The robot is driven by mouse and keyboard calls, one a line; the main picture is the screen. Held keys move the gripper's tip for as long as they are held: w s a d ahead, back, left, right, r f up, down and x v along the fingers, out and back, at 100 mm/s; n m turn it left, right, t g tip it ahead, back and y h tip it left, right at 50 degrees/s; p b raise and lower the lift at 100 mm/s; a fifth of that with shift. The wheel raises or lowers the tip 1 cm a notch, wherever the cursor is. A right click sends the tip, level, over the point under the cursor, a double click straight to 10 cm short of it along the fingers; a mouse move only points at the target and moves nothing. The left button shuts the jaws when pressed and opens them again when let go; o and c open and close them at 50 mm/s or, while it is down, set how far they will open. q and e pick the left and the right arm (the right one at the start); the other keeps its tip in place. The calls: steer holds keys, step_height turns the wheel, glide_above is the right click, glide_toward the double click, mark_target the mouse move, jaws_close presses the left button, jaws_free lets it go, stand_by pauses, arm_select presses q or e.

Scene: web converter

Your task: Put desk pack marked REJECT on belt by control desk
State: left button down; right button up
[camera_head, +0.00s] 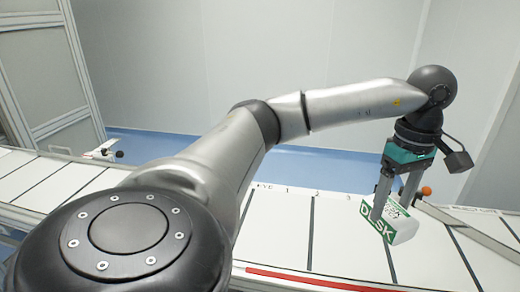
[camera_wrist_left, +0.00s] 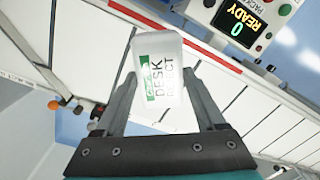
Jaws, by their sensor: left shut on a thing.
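My left gripper (camera_head: 388,205) is shut on a white and green desk pack (camera_head: 404,226) over the right part of the white belt (camera_head: 340,245). In the left wrist view the pack (camera_wrist_left: 158,100) sits between the two fingers of the gripper (camera_wrist_left: 160,80), and its printing reads DESK REJECT. The pack looks tilted in the head view. I cannot tell whether its lower edge touches the belt. The fingers hide parts of its sides. My right gripper is not in view.
A panel with a lit READY 0 display (camera_wrist_left: 243,22) and buttons stands beyond the red-edged rail in the left wrist view. A metal guide bar (camera_head: 470,232) and an orange knob (camera_head: 427,191) are right of the pack. Dark lines divide the otherwise bare belt.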

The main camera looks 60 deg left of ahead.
arm_select(q)
steer(key=shift+w+a+r+n, duration=0.55)
steer(key=shift+a+r+n, duration=1.15)
steer(key=shift+a+n, duration=3.5)
steer(key=shift+n, duration=0.7)
steer(key=shift+d+f+b, duration=0.25)
steer(key=shift+f+b, duration=0.4)
steer(key=shift+f, duration=2.6)
steer(key=shift+d+f+b, duration=0.3)
steer(key=shift+f+b, duration=0.3)
steer(key=shift+f, duration=2.65)
steer(key=shift+d+f+b, duration=0.25)
steer(key=shift+f+b, duration=0.4)
steer(key=shift+f, duration=2.6)
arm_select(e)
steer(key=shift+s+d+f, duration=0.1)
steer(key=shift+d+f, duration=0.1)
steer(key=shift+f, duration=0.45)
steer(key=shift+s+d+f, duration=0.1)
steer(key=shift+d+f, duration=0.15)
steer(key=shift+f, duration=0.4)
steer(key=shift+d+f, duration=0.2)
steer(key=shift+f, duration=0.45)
arm_select(q)
steer(key=shift+f, duration=0.15)
jaws_free()
